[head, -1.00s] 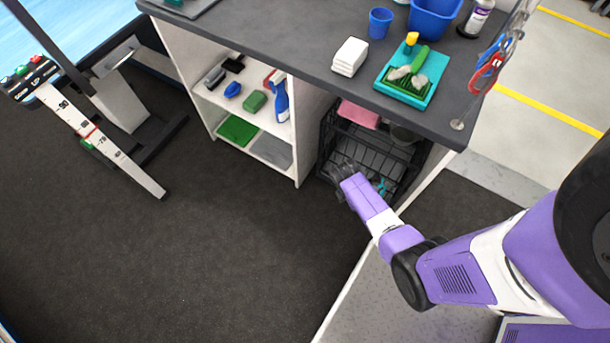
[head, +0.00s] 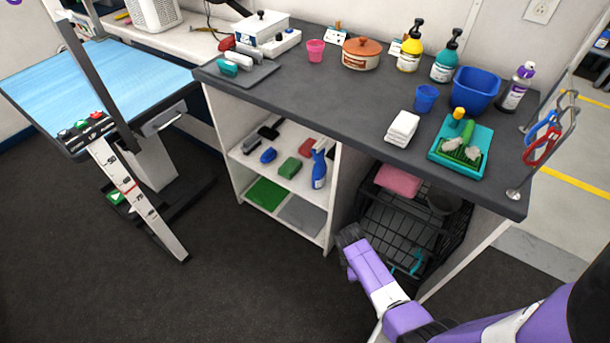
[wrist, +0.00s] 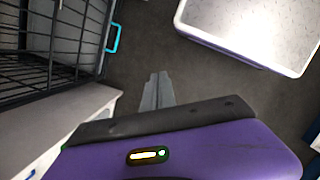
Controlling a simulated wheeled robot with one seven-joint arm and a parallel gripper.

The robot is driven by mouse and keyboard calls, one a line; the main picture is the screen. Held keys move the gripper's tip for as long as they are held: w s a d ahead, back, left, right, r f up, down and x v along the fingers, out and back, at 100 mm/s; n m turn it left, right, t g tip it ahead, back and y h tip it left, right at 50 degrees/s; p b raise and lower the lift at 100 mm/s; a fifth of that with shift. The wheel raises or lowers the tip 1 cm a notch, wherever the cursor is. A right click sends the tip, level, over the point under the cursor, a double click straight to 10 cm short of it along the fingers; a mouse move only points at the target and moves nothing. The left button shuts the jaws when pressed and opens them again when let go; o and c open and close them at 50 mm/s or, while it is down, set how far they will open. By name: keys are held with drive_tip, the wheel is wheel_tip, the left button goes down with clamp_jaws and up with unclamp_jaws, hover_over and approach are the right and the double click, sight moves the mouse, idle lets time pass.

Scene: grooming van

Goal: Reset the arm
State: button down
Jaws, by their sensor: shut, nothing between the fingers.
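My gripper (head: 349,237) is at the end of my purple and white arm, low in front of the counter's open bay in the head view. Its fingers look dark and small there. In the wrist view my gripper (wrist: 157,90) shows its grey fingers together, pointing down over the dark floor with nothing between them. The black wire crate (head: 385,240) stands in the bay just behind and right of the gripper, and its bars (wrist: 50,55) also show at the left of the wrist view. I cannot tell the exact gap between gripper and crate.
The dark counter (head: 350,110) above carries bottles, blue tubs, a teal tray (head: 478,165) and white folded cloths (head: 402,128). Shelves (head: 243,158) hold brushes and a spray bottle. A blue grooming table (head: 110,90) stands left. The floor (head: 245,285) at front left is clear.

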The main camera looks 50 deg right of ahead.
drive_tip(key=w+d+r+m+t+h, duration=0.25)
drive_tip(key=w+d+r+t, duration=0.2)
drive_tip(key=w, duration=0.45)
drive_tip(key=w+a+r+m+t+h, duration=0.2)
drive_tip(key=w+a+r+m+t, duration=0.15)
drive_tip(key=r+t, duration=0.45)
drive_tip(key=s+a+r+t+y, duration=0.1)
drive_tip(key=s+a+r+y, duration=0.1)
drive_tip(key=s+a+r, duration=0.4)
drive_tip(key=s+a+r+t+y, duration=0.2)
drive_tip(key=s+a+r, duration=0.4)
drive_tip(key=a+r, duration=0.4)
drive_tip(key=s+a+r+t+y, duration=0.1)
drive_tip(key=s+a+r, duration=0.5)
drive_tip(key=r, duration=0.9)
drive_tip(key=shift+a+r+m+t+y, duration=0.35)
drive_tip(key=shift+a+y, duration=0.2)
drive_tip(key=shift+a, duration=0.45)
